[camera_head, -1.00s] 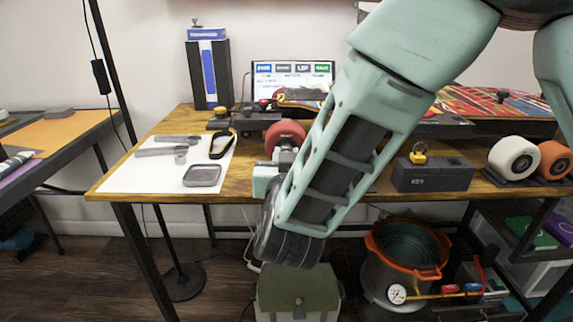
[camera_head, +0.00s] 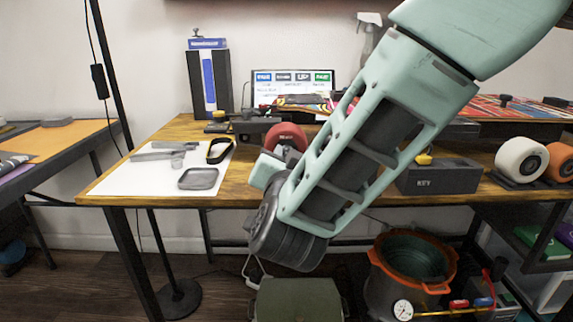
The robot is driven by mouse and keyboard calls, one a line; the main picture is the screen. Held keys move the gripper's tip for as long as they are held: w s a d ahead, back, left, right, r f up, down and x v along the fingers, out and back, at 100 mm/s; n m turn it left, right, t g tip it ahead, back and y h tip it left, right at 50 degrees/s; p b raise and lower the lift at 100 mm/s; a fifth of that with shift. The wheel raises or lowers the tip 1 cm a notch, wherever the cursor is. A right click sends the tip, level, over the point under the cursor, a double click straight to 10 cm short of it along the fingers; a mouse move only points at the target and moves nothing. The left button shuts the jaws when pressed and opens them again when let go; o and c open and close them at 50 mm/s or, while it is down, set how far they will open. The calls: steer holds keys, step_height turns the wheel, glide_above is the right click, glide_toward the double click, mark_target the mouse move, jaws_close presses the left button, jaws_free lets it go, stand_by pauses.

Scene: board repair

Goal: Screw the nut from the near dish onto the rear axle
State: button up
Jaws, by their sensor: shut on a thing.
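The near dish (camera_head: 198,179), a shallow grey tray, lies on the white mat and looks empty. The red wheel (camera_head: 290,133) stands at the table's front middle, on a dark truck stand (camera_head: 254,128); the rear axle end is hidden behind my arm. My gripper (camera_head: 268,168) is at the wheel's near side, low by the table edge. Only its pale teal hand shows; its fingertips are hidden. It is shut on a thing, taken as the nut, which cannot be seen.
A KEY box (camera_head: 440,178), a white wheel (camera_head: 521,159) and an orange wheel (camera_head: 560,161) stand to the right. An orange-rimmed pot (camera_head: 410,262) is below.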

steer(key=m+b, duration=0.4)
steer(key=shift+f, duration=0.1)
steer(key=shift+m, duration=0.3)
steer(key=shift+m+b, duration=0.6)
steer(key=shift+b, duration=0.45)
steer(key=m+b, duration=0.4)
steer(key=b, duration=0.1)
steer(key=o, duration=1)
steer(key=shift+c, duration=1)
